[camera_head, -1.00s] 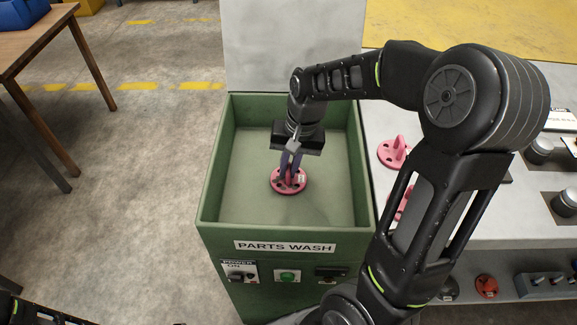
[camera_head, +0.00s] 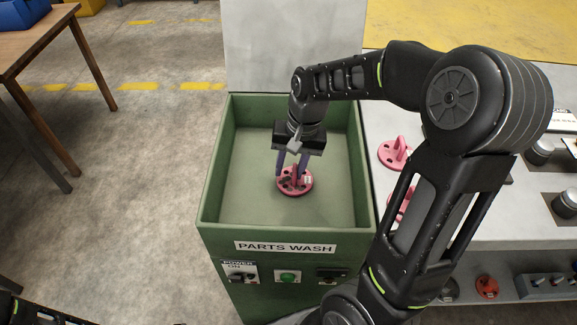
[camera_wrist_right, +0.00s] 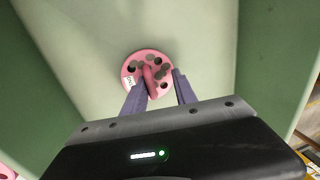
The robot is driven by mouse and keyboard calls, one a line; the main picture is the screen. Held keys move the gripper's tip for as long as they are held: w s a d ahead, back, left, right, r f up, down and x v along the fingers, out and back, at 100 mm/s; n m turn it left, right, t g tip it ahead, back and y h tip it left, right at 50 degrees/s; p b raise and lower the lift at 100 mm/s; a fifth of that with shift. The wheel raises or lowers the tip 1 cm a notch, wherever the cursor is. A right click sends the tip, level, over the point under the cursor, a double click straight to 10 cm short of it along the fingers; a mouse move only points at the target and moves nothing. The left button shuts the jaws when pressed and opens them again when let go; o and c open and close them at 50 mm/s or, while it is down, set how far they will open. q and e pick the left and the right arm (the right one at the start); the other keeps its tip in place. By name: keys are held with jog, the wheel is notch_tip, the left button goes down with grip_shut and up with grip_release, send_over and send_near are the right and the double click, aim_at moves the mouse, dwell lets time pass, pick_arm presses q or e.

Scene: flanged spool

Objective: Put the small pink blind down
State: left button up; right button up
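The small pink blind (camera_head: 295,182) is a round pink flange with holes and an upright handle. It lies flat on the floor of the green parts wash basin (camera_head: 240,205). It also shows in the right wrist view (camera_wrist_right: 135,68), with a white tag on its left side. My right gripper (camera_head: 290,172) is open above it, one finger on either side of the handle. In the wrist view the right finger stands apart from the handle; the left finger overlaps the disc, and I cannot tell if it touches. At the bottom left of the head view only a bit of my left arm shows.
The basin's walls surround the blind, with bare floor around it. On the grey bench to the right are another pink blind (camera_head: 396,153) and a partly hidden pink piece. A wooden table (camera_head: 45,45) stands far left.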

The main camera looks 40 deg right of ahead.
notch_tip(320, 180, up, 12)
jog(key=s+d, duration=0.1)
jog(key=shift+d+f+p, duration=0.15)
jog(key=shift+d+p, duration=0.15)
jog(key=shift+p, duration=0.05)
dwell(0.4)
